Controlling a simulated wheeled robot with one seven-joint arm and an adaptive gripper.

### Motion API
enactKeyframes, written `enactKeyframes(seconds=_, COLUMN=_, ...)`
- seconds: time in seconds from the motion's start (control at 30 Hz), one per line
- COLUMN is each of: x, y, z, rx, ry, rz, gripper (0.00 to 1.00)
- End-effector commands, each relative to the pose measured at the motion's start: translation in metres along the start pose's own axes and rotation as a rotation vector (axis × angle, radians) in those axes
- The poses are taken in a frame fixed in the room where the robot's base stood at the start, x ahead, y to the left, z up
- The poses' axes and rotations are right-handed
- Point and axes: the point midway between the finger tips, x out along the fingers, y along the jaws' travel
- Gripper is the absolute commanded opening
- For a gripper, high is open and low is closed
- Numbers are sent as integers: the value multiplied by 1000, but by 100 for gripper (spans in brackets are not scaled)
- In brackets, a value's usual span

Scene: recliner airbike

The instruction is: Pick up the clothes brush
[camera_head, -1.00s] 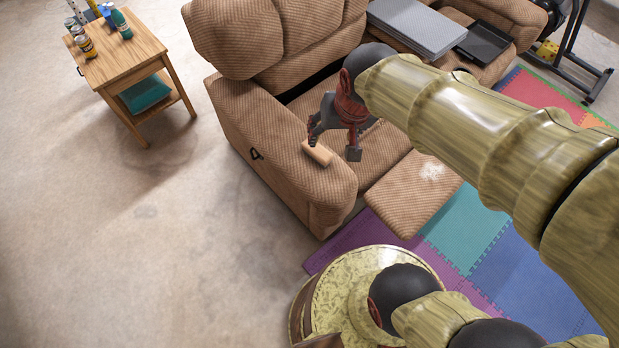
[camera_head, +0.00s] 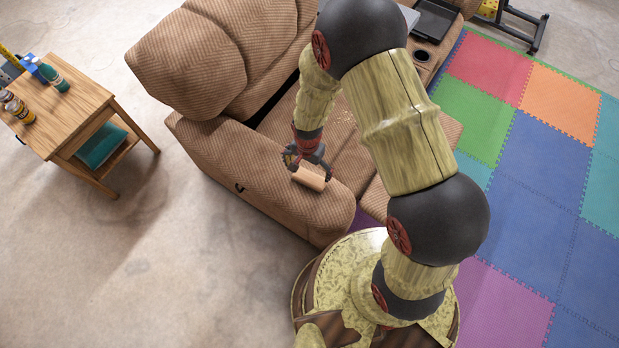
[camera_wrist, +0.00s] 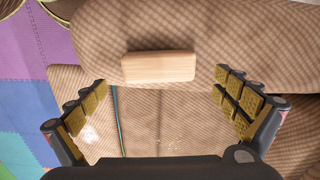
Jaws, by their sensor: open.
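The clothes brush (camera_head: 308,179) is a light wooden block lying on the front part of the recliner's armrest. In the wrist view the brush (camera_wrist: 158,66) lies crosswise on the tan fabric, ahead of the fingertips and between their lines. My gripper (camera_head: 308,160) is just behind the brush in the head view, pointing down at the armrest. In the wrist view my gripper (camera_wrist: 160,90) is wide open with nothing between its padded fingers. Whether any finger touches the brush cannot be told from the head view.
The brown recliner (camera_head: 225,160) has a seat beside the armrest. A wooden side table (camera_head: 75,110) with bottles stands at the left. Coloured foam mats (camera_head: 540,190) cover the floor at the right. A black tray (camera_head: 435,20) lies on the recliner's far side. Carpet at lower left is clear.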

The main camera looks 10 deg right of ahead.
Motion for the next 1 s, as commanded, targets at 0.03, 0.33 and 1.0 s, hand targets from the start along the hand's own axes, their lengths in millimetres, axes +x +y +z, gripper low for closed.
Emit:
enactKeyframes(seconds=0.03, x=8, y=0, z=0, rx=0, ry=-1, rz=1, gripper=100)
enactKeyframes(seconds=0.33, x=33, y=1, z=-3, rx=1, ry=0, rz=0, gripper=100)
enactKeyframes(seconds=1.0, x=70, y=2, z=-5, rx=-1, ry=0, rz=0, gripper=91)
